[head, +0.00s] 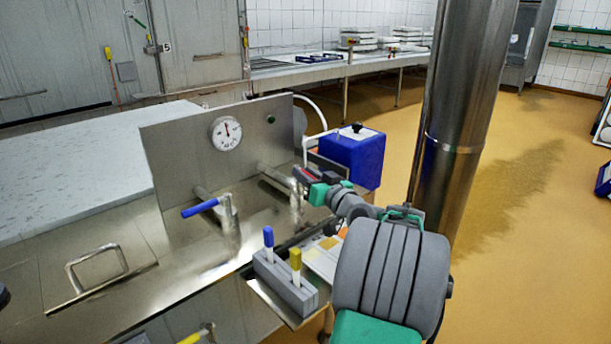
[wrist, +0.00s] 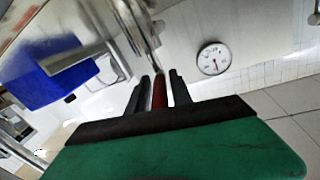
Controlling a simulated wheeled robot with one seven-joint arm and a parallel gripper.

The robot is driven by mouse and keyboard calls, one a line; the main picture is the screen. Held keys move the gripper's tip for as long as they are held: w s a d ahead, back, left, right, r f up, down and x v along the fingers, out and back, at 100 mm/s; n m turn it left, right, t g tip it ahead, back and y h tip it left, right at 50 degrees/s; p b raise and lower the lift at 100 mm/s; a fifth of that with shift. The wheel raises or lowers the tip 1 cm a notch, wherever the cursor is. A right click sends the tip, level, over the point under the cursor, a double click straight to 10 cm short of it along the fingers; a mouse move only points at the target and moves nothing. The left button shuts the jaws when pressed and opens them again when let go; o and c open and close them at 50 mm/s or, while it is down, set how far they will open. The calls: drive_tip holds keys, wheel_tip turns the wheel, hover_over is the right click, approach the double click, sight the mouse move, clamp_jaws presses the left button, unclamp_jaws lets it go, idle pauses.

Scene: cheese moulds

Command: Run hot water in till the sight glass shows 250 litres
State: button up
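A steel panel (head: 165,160) carries a round white dial (head: 226,133); its markings are too small to read. Below it is a tap with a blue lever (head: 200,207). Another steel pipe sits farther right, near my gripper (head: 302,178). A red handle (wrist: 159,92) lies between the two black fingers of my gripper (wrist: 159,78) in the wrist view. Thin gaps show beside the handle, so the fingers look open around it. The dial also shows in the wrist view (wrist: 212,59). I cannot make out a sight glass or any water level.
A blue box (head: 352,155) stands just behind my gripper. A grey holder (head: 285,283) with blue-handled and yellow-handled tools is at the bench's front edge. A shiny steel column (head: 460,110) rises at the right. Open tan floor (head: 530,230) lies right of it.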

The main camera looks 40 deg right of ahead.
clamp_jaws()
idle(1.1)
